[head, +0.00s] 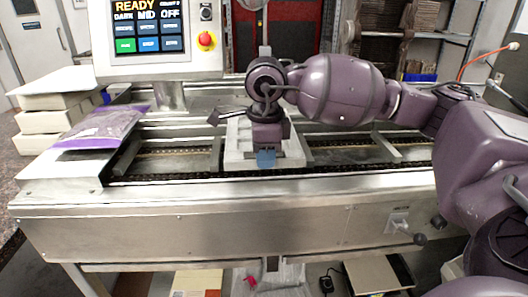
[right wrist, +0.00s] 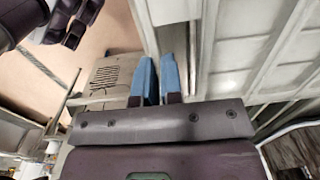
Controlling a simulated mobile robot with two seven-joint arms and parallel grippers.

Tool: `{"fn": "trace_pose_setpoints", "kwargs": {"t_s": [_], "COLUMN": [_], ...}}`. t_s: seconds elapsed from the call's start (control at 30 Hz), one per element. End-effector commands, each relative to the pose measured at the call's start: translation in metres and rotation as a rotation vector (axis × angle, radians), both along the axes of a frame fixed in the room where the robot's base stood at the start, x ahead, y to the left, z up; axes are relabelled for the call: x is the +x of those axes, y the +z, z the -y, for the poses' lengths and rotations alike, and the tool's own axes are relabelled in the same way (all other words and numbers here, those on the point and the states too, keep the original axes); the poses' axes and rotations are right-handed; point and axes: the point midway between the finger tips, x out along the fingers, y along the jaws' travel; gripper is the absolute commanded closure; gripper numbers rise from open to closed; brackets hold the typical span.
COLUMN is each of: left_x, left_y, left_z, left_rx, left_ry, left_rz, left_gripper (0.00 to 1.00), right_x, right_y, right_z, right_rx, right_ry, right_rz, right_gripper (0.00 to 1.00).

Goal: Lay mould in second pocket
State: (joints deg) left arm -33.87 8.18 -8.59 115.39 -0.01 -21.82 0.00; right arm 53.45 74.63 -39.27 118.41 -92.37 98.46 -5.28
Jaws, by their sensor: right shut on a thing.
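My right gripper (head: 265,158) points down over the middle of the conveyor, its blue fingertips close together. It is shut on the near edge of a pale grey mould (head: 237,148), largely hidden behind the hand. In the right wrist view, the blue fingers (right wrist: 158,78) stand close together beside pale ribbed surfaces; I cannot tell there which belong to the mould. The mould is over or in a middle pocket of the conveyor (head: 185,158); I cannot tell whether it touches the bed. My left gripper does not show in the head view.
Metal crossbars (head: 128,152) divide the conveyor into pockets, with another bar (head: 382,147) to the right. A purple bag (head: 100,128) lies on the left end plate. A control panel (head: 150,40) reading READY stands behind. Pale stacked blocks (head: 50,115) stand far left.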

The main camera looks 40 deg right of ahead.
Motion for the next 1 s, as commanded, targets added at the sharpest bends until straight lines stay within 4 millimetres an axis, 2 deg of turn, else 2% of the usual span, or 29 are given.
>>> {"fn": "trace_pose_setpoints", "kwargs": {"t_s": [0.17,0.7,1.0], "left_x": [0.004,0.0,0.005], "left_y": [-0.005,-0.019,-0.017], "left_z": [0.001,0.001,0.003], "left_rx": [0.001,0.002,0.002], "left_ry": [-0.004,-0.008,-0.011], "left_rz": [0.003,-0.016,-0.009], "left_gripper": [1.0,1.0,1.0], "right_x": [0.001,0.001,0.001], "right_y": [-0.013,-0.047,-0.052], "right_z": [0.0,0.0,0.0], "right_rx": [-0.001,-0.001,-0.001], "right_ry": [-0.001,0.0,0.0], "right_rz": [-0.001,0.0,0.004], "right_gripper": [1.0,1.0,1.0]}}
